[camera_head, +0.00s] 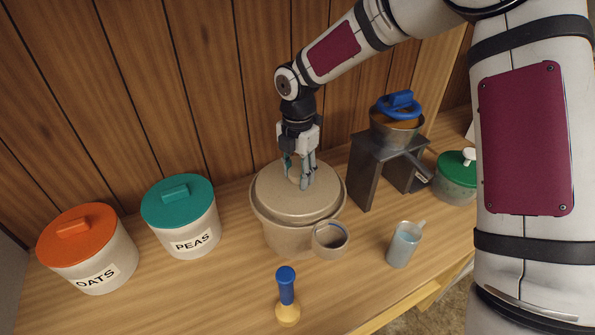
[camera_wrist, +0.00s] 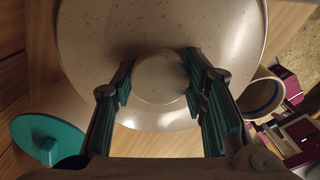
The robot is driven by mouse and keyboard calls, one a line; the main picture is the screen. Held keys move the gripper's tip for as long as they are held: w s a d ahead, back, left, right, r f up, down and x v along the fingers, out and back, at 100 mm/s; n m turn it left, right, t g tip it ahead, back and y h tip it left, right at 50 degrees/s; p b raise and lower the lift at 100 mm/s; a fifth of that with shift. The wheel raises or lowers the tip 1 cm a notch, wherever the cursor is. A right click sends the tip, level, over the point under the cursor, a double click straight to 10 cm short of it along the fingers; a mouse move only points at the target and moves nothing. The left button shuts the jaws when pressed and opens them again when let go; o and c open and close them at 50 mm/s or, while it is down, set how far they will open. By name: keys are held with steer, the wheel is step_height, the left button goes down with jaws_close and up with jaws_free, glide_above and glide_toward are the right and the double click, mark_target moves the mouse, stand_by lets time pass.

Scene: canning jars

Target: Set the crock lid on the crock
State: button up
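The crock (camera_head: 290,238) is a beige round pot standing on the wooden counter. The speckled beige crock lid (camera_head: 270,190) lies over its mouth and looks about level and centred; I cannot tell whether it is fully seated. It fills much of the wrist view (camera_wrist: 95,50). My gripper (camera_head: 299,178) is above the lid, pointing down. Part of the crock's rim is hidden under the lid.
An orange-lidded OATS canister (camera_head: 95,262) and a teal-lidded PEAS canister (camera_head: 185,228) stand left. A small beige cup (camera_head: 330,240) is close to the crock's front right. A blue-handled tool (camera_head: 287,297), a measuring cup (camera_head: 404,245), a grey stand (camera_head: 368,170) and a green-lidded pot (camera_head: 457,178) are around.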

steer(key=o, duration=0.5)
step_height(320, 180, up, 12)
stand_by(0.4)
